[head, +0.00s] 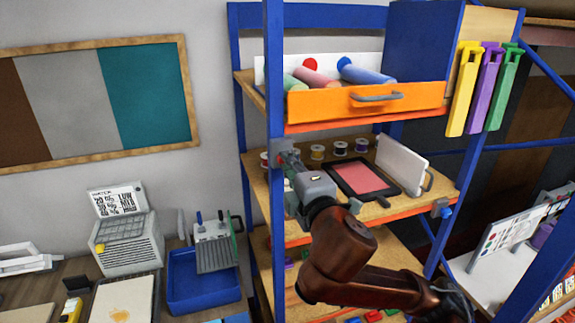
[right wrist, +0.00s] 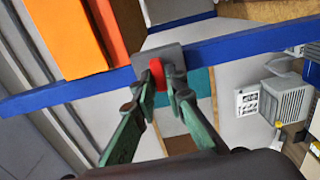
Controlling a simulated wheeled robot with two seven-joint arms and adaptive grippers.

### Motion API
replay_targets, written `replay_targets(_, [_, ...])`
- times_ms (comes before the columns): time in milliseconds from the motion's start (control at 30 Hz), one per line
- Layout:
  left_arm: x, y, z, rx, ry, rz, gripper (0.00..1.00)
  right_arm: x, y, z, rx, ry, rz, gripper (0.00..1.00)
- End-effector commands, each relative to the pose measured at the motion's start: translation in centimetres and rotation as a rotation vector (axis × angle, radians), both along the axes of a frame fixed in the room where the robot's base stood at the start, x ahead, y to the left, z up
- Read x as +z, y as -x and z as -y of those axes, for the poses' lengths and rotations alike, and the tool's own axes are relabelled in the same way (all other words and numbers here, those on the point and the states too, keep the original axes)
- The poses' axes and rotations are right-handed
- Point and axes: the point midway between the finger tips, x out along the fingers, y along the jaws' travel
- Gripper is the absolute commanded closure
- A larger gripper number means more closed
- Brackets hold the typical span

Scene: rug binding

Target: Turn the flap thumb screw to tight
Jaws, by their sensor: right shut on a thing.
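A red thumb screw (right wrist: 157,73) sits on a grey plate (right wrist: 172,54) fixed to a blue shelf post (right wrist: 230,46), seen in the right wrist view. In the head view the grey plate (head: 277,151) is on the left front post. My right gripper (right wrist: 166,88) reaches the plate with its green fingers shut on the red screw. In the head view my right gripper (head: 288,164) is at the post and its fingers mostly hide the screw. The screw's tightness cannot be told. My left gripper is not in view.
An orange drawer (head: 365,101) with rolls sits above my right gripper. On the shelf below it are several spools, a red-screened tablet (head: 363,178) and a white panel (head: 402,163). A blue knob (head: 447,212) is on the right post. A blue bin (head: 203,285) stands lower left.

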Motion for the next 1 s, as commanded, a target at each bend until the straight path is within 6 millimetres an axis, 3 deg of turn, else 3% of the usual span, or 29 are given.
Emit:
replay_targets(467, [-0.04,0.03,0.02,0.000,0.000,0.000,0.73,-0.06,-0.03,0.02,-0.001,-0.016,-0.007,1.00])
replay_targets(500, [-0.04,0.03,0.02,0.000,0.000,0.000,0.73,-0.06,-0.03,0.02,-0.001,-0.016,-0.007,0.87])
replay_targets(733, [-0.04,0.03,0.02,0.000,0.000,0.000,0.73,-0.05,-0.02,-0.01,0.000,-0.014,-0.006,0.71])
replay_targets(1000, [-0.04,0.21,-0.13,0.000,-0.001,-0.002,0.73,-0.02,0.04,-0.02,0.000,-0.014,-0.006,0.71])
